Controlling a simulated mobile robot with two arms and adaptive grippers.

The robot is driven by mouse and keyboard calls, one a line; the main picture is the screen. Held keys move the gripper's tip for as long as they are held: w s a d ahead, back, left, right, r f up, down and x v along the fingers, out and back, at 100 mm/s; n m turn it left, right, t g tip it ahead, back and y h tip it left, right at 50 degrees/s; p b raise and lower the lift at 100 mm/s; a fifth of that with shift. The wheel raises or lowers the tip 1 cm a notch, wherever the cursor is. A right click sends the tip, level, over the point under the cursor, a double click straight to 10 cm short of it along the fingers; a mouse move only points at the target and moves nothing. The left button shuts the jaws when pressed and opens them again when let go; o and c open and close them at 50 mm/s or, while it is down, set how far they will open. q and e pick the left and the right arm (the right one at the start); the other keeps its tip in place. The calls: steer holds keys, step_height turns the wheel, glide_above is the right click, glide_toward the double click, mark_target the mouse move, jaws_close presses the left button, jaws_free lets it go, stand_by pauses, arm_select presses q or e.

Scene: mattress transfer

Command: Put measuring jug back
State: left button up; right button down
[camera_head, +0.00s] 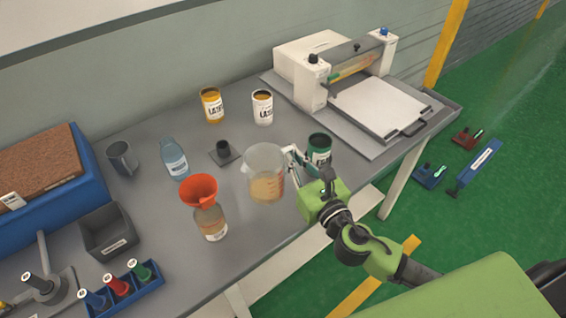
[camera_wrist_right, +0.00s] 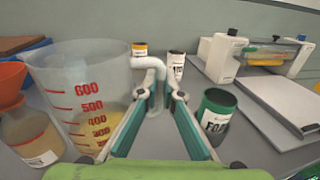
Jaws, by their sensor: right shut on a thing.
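The measuring jug (camera_head: 265,175) is clear with red marks and holds some yellowish liquid. It is upright at the middle of the grey workbench (camera_head: 262,224); I cannot tell whether its base touches the top. My right gripper (camera_head: 293,155) is at the jug's right side, shut on its handle. In the right wrist view the jug (camera_wrist_right: 85,85) is large at the left, and its pale handle (camera_wrist_right: 155,68) runs between the fingers of the right gripper (camera_wrist_right: 163,97). My left gripper is not in view.
A green can (camera_head: 319,147) stands close to the right gripper. A bottle with a red funnel (camera_head: 199,188) stands left of the jug. A dark stand (camera_head: 224,153), two cans behind (camera_head: 212,107) (camera_head: 262,108) and a press machine (camera_head: 345,85) are around. The front-middle bench is clear.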

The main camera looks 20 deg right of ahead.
steer(key=w+f+b, duration=0.1)
steer(key=w+f, duration=0.1)
steer(key=f, duration=0.1)
steer(key=w+f+b, duration=0.1)
steer(key=w+f, duration=0.2)
steer(key=w+d+f+b, duration=0.1)
steer(key=w+f, duration=0.1)
steer(key=f, duration=0.2)
steer(key=shift+w+d+b, duration=0.1)
steer(key=shift+w+b, duration=0.05)
steer(key=shift+b, duration=0.15)
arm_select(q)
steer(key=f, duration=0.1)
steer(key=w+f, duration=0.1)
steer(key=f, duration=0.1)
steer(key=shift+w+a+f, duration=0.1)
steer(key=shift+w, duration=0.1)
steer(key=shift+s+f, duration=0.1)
arm_select(e)
steer(key=c, duration=2.6)
jaws_free()
steer(key=shift+f, duration=0.2)
steer(key=o, duration=0.4)
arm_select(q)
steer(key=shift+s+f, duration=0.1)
